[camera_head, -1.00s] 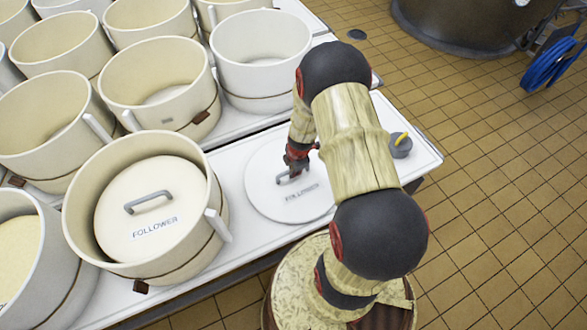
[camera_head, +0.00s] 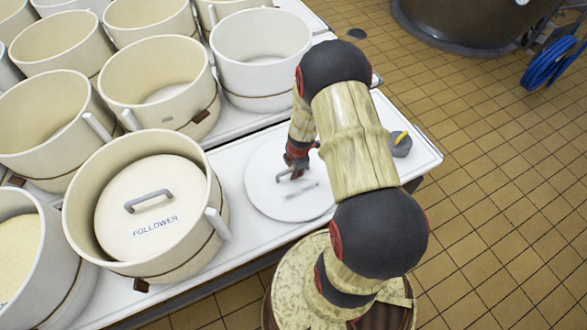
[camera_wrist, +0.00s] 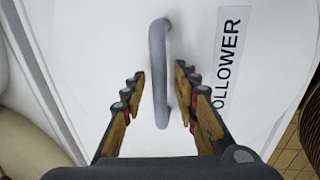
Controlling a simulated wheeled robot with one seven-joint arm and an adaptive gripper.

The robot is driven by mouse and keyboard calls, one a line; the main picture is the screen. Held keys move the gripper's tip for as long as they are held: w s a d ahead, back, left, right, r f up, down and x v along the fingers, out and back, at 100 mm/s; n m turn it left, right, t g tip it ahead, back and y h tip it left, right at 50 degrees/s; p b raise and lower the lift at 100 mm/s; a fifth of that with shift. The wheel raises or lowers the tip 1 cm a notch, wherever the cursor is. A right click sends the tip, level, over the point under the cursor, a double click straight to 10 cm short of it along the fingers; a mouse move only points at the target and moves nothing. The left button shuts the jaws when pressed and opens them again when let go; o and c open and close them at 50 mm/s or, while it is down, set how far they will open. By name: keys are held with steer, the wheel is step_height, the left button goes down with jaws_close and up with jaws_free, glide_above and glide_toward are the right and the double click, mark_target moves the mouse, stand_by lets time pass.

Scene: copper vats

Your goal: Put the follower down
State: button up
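The follower (camera_head: 268,197), a white round disc with a grey bar handle, lies flat on the white table (camera_head: 232,165) as far as I can tell. Its printed label looks blurred in the head view. In the wrist view, the follower (camera_wrist: 110,40) fills most of the picture and its label is sharp. My gripper (camera_wrist: 160,78) is open, with one finger on each side of the handle (camera_wrist: 158,85) and a gap to both. In the head view, my gripper (camera_head: 296,170) is down at the handle, partly hidden by its own wrist.
A cream mould (camera_head: 82,215) with another follower (camera_head: 155,180) inside stands to the left. Several more moulds crowd the table behind. A grey weight with a yellow handle (camera_head: 400,146) stands right of my arm. Tiled floor (camera_head: 510,220) is open at the right.

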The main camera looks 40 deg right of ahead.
steer(key=a+r+m+t+p, duration=0.15)
steer(key=a+r, duration=0.25)
steer(key=r, duration=0.8)
steer(key=s+a+r+m+p, duration=0.1)
steer(key=a+r+m, duration=0.3)
steer(key=r, duration=0.9)
steer(key=a+r+m+t+p, duration=0.15)
steer(key=a+r, duration=0.35)
steer(key=r, duration=0.7)
steer(key=s+a+r+m, duration=0.8)
steer(key=s+a+r, duration=0.1)
steer(key=s+r, duration=0.3)
steer(key=shift+s+r+y, duration=0.15)
steer(key=shift+s+y, duration=0.15)
steer(key=shift+s, duration=0.45)
